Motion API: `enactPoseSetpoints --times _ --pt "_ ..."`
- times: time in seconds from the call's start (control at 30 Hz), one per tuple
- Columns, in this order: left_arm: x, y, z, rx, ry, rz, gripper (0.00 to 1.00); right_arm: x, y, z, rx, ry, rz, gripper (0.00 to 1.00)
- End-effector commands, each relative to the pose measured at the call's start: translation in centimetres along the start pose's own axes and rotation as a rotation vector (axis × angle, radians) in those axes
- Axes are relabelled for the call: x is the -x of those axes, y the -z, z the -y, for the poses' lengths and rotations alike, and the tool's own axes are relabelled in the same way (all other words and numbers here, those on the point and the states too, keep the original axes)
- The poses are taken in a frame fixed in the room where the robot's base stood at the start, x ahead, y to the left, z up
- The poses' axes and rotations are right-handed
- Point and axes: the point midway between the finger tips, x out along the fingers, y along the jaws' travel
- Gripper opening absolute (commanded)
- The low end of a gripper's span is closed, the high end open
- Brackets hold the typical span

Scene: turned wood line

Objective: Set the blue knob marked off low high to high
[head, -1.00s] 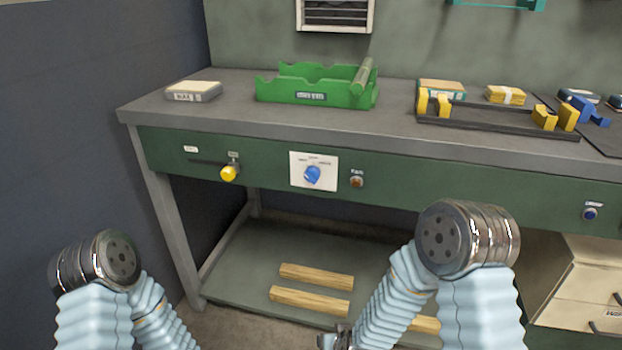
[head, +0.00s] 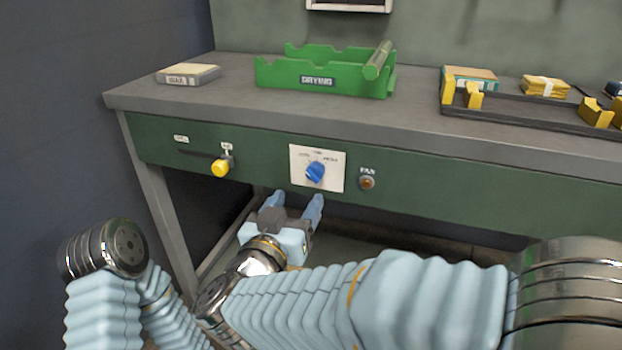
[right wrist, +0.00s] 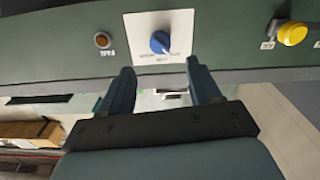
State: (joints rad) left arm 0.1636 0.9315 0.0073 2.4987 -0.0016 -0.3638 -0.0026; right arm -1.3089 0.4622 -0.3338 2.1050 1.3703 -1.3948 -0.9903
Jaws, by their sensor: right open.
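The blue knob (head: 316,172) sits on a white plate (head: 335,179) with small markings, on the green front panel of the bench. It also shows in the right wrist view (right wrist: 160,42), ahead of the fingers. The pointer's exact setting is too small to tell. My right gripper (head: 297,203) is open and empty, below and slightly left of the knob, apart from it. In the right wrist view its fingers (right wrist: 160,80) are spread with nothing between them. Of my left arm only links show at the lower left; its gripper is out of view.
A yellow knob (head: 220,168) on a slot is left of the plate, and a red-brown FAN button (head: 367,183) is right of it. On the bench top (head: 240,109) are a green tray (head: 350,82), a WAX box (head: 188,75) and a dark rack with yellow holders (head: 530,118).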

Motion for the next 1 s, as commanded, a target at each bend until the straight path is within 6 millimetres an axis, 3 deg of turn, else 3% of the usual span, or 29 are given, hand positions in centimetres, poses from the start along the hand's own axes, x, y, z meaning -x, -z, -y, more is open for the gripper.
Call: enactPoseSetpoints --times 0.1,0.33,0.5,0.77,0.8,1.0 --pt "-0.1 0.0 0.1 0.0 0.0 0.0 0.43 -3.0 -0.1 -0.1 0.0 -0.004 0.001 0.63" --pt "-0.2 0.0 0.1 0.001 0.001 -0.001 0.43 -7.1 -0.1 0.0 0.0 -0.001 0.001 0.63" --pt "-0.2 0.0 0.1 0.001 0.001 -0.001 0.43 -8.3 -0.1 0.0 0.0 0.001 0.0 0.63" --pt "-0.2 0.0 0.1 0.001 0.001 -0.001 0.43 -8.6 -0.1 0.0 0.0 0.001 0.0 0.63" --pt "-0.2 0.0 0.1 0.001 0.001 -0.001 0.43 -8.5 -0.1 0.0 0.0 0.001 0.0 0.61" --pt "-0.2 0.0 0.1 0.001 0.001 -0.001 0.43 -8.5 -0.1 0.0 0.0 0.001 0.0 0.31"
